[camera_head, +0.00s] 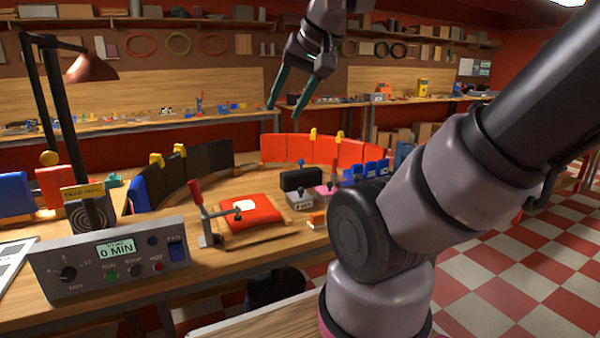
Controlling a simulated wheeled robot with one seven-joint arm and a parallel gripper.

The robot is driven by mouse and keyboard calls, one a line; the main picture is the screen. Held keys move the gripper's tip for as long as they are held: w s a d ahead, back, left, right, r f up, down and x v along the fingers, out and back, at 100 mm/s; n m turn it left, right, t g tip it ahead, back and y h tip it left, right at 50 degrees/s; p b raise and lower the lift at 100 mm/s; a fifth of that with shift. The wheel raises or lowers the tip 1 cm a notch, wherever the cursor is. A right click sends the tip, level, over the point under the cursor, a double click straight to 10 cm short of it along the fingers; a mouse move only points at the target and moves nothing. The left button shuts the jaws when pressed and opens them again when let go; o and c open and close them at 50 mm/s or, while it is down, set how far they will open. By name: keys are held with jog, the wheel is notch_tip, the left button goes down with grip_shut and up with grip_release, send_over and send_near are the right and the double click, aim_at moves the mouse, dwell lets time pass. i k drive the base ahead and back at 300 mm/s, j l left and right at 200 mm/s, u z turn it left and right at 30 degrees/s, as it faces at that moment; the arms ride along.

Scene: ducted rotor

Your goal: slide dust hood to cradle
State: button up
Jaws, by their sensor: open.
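My gripper (283,110) hangs open and empty above the back of the bench, its two green fingers pointing down and spread apart. No part is clearly identifiable as the dust hood or the cradle. A black rounded block (300,179) sits on or just behind a small grey box (300,201) in the middle of the bench; I cannot tell whether it is the hood. A red pad with a white patch (262,217) lies on a wooden board beside a red-handled clamp (203,213). My gripper touches none of these.
Curved rows of black panels (208,160) and red panels (305,149) edge the bench, with yellow clips. A grey control box (112,262) reading 0 MIN and a lamp (92,68) stand left. An orange block (317,219) and blue bins (367,171) are right. My arm hides the right side.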

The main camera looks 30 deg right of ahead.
aim_at(290, 181)
jog(key=i+l, duration=0.85)
jog(key=l, duration=0.2)
